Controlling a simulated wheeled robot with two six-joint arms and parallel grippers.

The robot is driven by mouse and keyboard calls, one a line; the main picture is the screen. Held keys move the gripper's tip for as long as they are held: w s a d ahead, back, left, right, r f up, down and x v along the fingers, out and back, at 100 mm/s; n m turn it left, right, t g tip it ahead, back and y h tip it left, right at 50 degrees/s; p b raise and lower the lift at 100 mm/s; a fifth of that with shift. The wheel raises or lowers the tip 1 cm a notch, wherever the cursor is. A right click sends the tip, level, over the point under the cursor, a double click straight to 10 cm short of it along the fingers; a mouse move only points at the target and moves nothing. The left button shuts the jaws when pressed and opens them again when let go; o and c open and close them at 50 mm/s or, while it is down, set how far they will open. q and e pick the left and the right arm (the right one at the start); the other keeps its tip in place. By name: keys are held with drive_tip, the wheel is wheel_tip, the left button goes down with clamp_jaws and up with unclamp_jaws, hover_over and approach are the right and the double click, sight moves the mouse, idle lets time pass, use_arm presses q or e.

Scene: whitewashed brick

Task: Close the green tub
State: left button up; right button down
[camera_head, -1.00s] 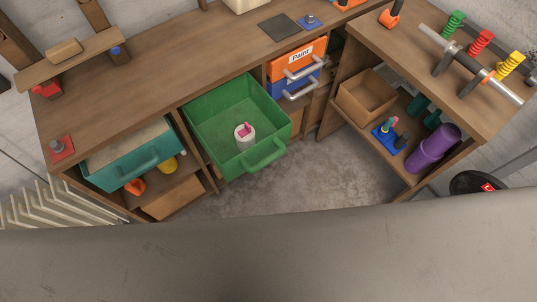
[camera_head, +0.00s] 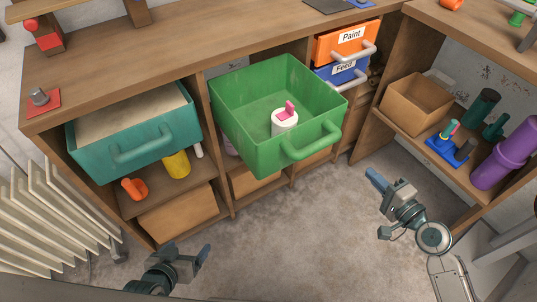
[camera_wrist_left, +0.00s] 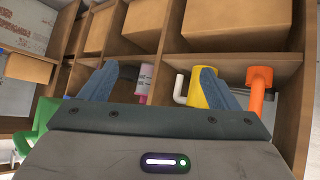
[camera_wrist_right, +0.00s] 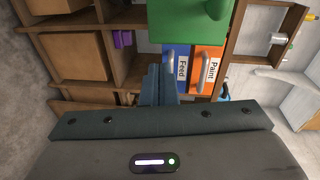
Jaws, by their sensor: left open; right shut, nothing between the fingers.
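The green tub (camera_head: 235,135) is pulled out of its bay under the bench like a drawer, with its handle (camera_head: 312,145) facing me. A white container with a pink top (camera_head: 285,122) stands inside it. Part of the tub shows at the top of the right wrist view (camera_wrist_right: 185,22). My right gripper (camera_head: 376,180) is shut and empty, in front and to the right of the tub handle, apart from it. My left gripper (camera_head: 190,256) is open and empty, low in front of the shelves and left of the tub. Its spread fingers show in the left wrist view (camera_wrist_left: 158,88).
A teal tub (camera_head: 135,158) sits left of the green one, above a yellow cup (camera_head: 177,164) and an orange object (camera_head: 134,189). Orange (camera_head: 335,48) and blue (camera_head: 330,78) drawers are at right. A side shelf holds a cardboard box (camera_head: 415,105). The floor (camera_head: 290,235) is clear.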

drive_tip(key=s+a+r+y+b, duration=0.1)
drive_tip(key=s+a+r+y, duration=0.1)
drive_tip(key=a+r, duration=0.15)
use_arm(q)
drive_tip(key=r, duration=0.1)
drive_tip(key=s+r+p, duration=0.1)
drive_tip(key=r, duration=0.1)
drive_tip(key=shift+s, duration=0.15)
use_arm(e)
approach(324, 131)
drive_tip(key=x, duration=0.7)
use_arm(q)
drive_tip(key=shift+a, duration=0.1)
